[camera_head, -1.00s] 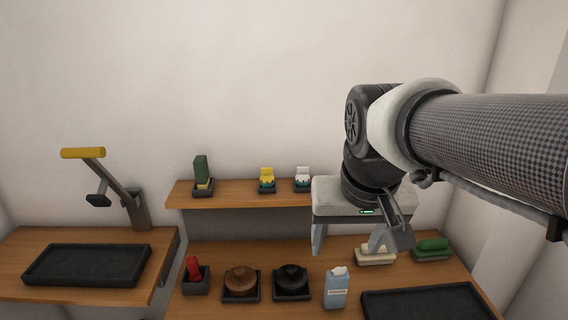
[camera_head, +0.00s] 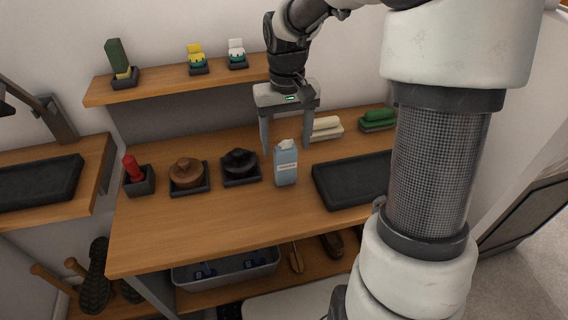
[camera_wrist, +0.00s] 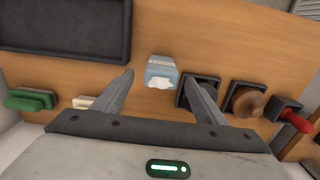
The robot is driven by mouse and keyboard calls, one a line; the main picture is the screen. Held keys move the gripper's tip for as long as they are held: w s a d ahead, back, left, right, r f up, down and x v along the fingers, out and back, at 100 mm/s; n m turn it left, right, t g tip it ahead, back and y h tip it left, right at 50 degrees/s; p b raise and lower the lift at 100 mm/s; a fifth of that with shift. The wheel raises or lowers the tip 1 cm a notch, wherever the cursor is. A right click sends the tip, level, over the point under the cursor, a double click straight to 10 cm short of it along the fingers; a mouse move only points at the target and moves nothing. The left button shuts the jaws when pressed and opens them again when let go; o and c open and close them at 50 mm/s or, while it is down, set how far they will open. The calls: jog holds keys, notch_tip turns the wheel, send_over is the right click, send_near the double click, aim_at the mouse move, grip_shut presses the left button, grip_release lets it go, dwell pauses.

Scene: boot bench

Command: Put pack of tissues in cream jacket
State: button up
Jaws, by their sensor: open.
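The pack of tissues (camera_head: 286,168) is a light blue upright pack with a white tuft on top, standing on the wooden bench. In the wrist view the pack (camera_wrist: 160,66) shows between and beyond the fingertips. My gripper (camera_head: 287,150) is open and empty, pointing down above the bench, with a finger to either side of the pack in the picture. The wrist view shows my gripper's (camera_wrist: 158,76) spread fingers; I cannot tell whether they touch the pack. No cream jacket is in view.
A dark polish tin (camera_head: 240,162) in a tray stands close left of the pack. A brown knob-topped piece (camera_head: 186,172) and a red-handled item (camera_head: 133,170) are farther left. A black tray (camera_head: 350,180) lies right. Cream (camera_head: 326,125) and green (camera_head: 377,117) brushes sit behind. A shelf (camera_head: 165,85) is above.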

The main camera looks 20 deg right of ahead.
aim_at(285, 168)
notch_tip(285, 168, down, 9)
jog(key=shift+a+f+b, duration=0.1)
jog(key=shift+b, duration=0.55)
jog(key=shift+c, duration=0.2)
jog(key=c, duration=1.1)
